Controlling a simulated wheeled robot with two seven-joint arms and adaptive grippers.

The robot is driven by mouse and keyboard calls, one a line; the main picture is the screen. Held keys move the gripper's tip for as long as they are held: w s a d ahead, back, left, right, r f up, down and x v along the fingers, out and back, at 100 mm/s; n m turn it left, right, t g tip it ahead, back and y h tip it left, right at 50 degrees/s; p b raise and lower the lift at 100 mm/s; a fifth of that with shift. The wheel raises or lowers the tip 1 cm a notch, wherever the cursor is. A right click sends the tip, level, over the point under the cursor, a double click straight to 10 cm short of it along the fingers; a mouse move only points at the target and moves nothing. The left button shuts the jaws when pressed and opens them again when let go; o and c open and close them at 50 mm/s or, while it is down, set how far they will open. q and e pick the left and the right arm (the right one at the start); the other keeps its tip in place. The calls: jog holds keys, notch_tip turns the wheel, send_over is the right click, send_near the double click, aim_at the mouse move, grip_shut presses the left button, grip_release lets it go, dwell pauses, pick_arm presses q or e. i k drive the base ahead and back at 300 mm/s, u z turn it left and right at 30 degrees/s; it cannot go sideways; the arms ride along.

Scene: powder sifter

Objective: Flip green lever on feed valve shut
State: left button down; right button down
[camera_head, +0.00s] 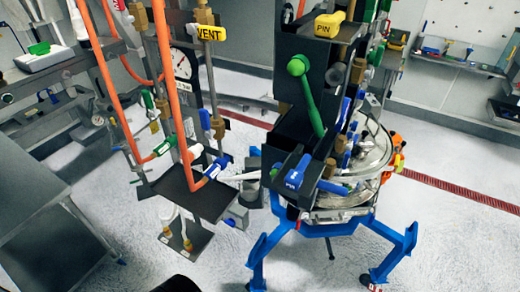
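A large green lever (309,98) stands out at the upper middle, on the front of a dark block-like assembly (291,140) at the sifter. Its rounded green end (298,65) is at the top, and the bar slants down to the right. I cannot tell from this view whether this valve is open or shut. A smaller green handle (165,146) sits on the pipe stand to the left. Neither of my grippers shows. A dark rounded shape at the bottom edge is too cut off to identify.
The sifter's round metal body (372,150) stands on blue legs (262,248). Blue levers (298,172) sit below the green one. Orange hoses (103,75), a gauge (183,66), a yellow VENT tag (211,33) and a yellow PIN tag (328,25) crowd nearby. The front floor is clear.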

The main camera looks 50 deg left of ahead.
aim_at(298, 65)
jog(key=k, duration=1.15)
jog(key=u, duration=1.55)
